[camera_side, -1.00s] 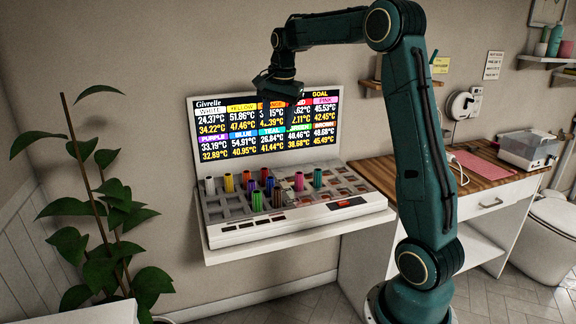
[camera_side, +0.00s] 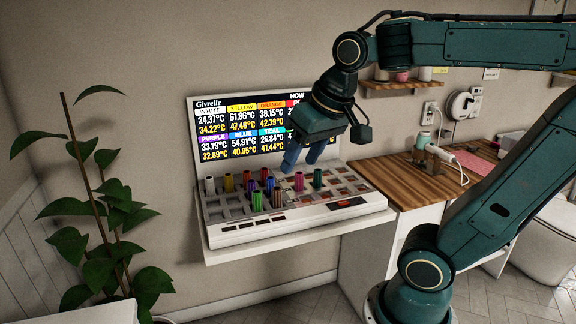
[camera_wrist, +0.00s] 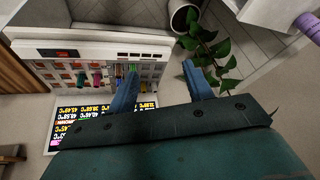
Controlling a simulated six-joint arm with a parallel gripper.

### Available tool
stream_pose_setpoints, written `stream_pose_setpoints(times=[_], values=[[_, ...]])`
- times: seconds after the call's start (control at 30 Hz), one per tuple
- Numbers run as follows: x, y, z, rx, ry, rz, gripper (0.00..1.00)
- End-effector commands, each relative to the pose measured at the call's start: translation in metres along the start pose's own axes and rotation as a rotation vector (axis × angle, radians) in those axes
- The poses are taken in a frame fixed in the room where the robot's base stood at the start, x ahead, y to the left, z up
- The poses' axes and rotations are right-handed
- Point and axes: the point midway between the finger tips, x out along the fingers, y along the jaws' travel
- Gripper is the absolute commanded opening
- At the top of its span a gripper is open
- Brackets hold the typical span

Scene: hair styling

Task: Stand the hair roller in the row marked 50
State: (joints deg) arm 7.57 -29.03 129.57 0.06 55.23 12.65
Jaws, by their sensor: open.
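Several coloured hair rollers stand upright in the white rack (camera_side: 225,236), among them white (camera_side: 210,187), yellow (camera_side: 228,183), green (camera_side: 257,201), brown (camera_side: 277,199), pink (camera_side: 299,182) and teal (camera_side: 317,178). Row markings are too small to read, so I cannot tell which row is 50. My gripper (camera_side: 301,165) is open, its two blue fingers apart and empty, appearing above the pink and teal rollers in the side view.
A screen (camera_side: 235,130) behind the rack lists colours with temperatures; my gripper covers its right part. A plant (camera_side: 105,205) stands at the left. A wooden counter (camera_side: 408,182) with a pink mat (camera_side: 480,167) lies right. The rack's right-hand slots are mostly empty.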

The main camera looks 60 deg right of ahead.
Motion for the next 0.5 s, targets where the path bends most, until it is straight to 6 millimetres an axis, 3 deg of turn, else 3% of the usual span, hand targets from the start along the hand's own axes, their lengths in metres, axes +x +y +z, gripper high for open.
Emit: stream_pose_setpoints(times=[0.03,0.2,0.5], values=[[-0.001,-0.003,0.015,-0.056,0.01,-0.013,0.51],[0.003,-0.006,0.053,-0.221,0.04,-0.045,0.51],[0.009,-0.007,0.079,-0.341,0.062,-0.067,0.51]])
